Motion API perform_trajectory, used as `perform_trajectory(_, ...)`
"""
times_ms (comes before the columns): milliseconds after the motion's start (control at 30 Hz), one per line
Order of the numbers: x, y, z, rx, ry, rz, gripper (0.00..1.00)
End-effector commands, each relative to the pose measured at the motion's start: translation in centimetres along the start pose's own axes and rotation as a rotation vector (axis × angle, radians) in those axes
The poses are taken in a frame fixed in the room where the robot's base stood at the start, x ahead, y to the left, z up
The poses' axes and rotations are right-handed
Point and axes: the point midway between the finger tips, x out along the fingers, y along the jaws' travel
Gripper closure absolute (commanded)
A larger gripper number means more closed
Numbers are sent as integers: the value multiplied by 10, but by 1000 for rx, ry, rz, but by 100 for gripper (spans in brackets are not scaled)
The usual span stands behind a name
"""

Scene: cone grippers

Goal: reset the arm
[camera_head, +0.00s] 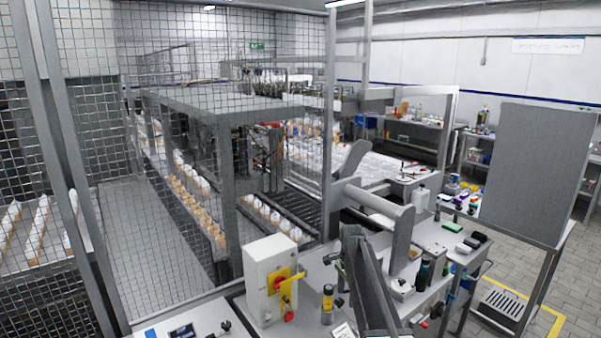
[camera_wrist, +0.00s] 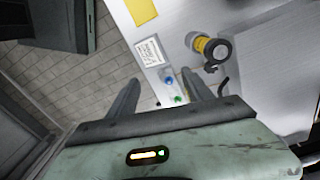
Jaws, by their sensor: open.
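My gripper (camera_wrist: 160,76) shows in the wrist view with its two dark fingers apart and nothing between them. Beyond the fingers is a pale panel or worktop with a small green spot and a blue spot, which show in the gap. In the head view, dark grey links that look like my arm (camera_head: 366,285) rise at the bottom centre. They stand in front of the workbench (camera_head: 310,325). I cannot make out the fingers in the head view.
A white control box (camera_head: 268,275) with a yellow-red switch and a yellow-black cylinder (camera_head: 327,304) stand close left of my arm. Bottles (camera_head: 422,274) stand to its right. A wire-mesh fence (camera_head: 225,130) encloses conveyors at left. Tiled floor shows at right beyond a grey panel (camera_head: 535,170).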

Motion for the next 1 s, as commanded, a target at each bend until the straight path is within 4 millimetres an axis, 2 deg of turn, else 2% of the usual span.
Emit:
perform_trajectory(33, 13, 6, 0, 2, 0, 0, 41)
perform_trajectory(267, 37, 48, 15, -2, 0, 0, 41)
perform_trajectory(467, 59, 99, 36, -107, 0, 0, 41)
perform_trajectory(533, 67, 122, 46, -174, 0, 0, 41)
perform_trajectory(667, 83, 173, 69, -364, 0, 0, 41)
perform_trajectory(800, 91, 232, 94, -657, 1, 0, 41)
perform_trajectory(900, 88, 258, 106, -872, 1, 0, 41)
perform_trajectory(1000, 88, 262, 107, -1027, 1, 0, 41)
